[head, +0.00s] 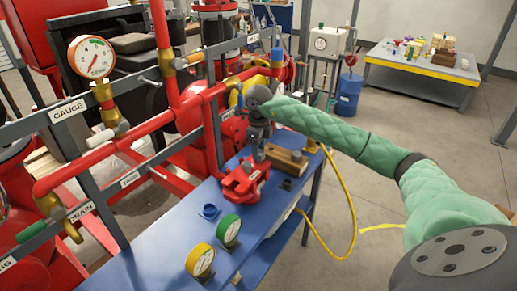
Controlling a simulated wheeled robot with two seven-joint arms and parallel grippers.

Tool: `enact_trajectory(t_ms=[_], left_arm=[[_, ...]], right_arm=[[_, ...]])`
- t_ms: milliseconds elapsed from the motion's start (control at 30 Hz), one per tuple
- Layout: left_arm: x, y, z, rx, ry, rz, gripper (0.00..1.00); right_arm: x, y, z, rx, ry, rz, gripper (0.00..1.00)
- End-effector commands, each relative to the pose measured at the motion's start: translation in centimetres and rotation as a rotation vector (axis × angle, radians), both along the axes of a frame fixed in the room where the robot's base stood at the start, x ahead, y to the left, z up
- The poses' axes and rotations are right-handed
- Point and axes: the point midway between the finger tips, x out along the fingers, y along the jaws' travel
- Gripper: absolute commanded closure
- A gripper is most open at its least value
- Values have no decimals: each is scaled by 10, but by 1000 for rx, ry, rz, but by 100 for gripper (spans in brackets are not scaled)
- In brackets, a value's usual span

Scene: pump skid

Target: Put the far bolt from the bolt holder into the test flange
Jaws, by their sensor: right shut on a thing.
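My right arm comes in from the right in a green sleeve. My right gripper (259,155) points down above the blue bench, between the red test flange and the wooden block. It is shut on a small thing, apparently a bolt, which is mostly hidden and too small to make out. The red flange fixture (243,180), apparently the test flange, sits on the bench just in front and to the left of the gripper. The wooden block (287,161), apparently the bolt holder, lies just right of the gripper. Any bolts in it cannot be made out. My left gripper is not in view.
Red pipes and a gauge (91,57) stand left of and behind the blue bench (172,243). A yellow hose (352,215) hangs off the right side. Open floor lies beyond.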

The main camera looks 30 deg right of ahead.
Motion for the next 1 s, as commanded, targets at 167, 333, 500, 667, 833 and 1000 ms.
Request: enact_trajectory(t_ms=[167, 333, 500, 667, 833, 1000], left_arm=[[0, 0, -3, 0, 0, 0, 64], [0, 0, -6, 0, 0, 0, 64], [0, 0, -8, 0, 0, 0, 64], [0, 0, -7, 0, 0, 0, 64], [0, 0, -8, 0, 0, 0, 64], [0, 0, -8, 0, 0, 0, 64]], right_arm=[[0, 0, -4, 0, 0, 0, 84], [0, 0, -7, 0, 0, 0, 84], [0, 0, -10, 0, 0, 0, 84], [0, 0, -9, 0, 0, 0, 84], [0, 0, -9, 0, 0, 0, 41], [0, 0, -9, 0, 0, 0, 35]])
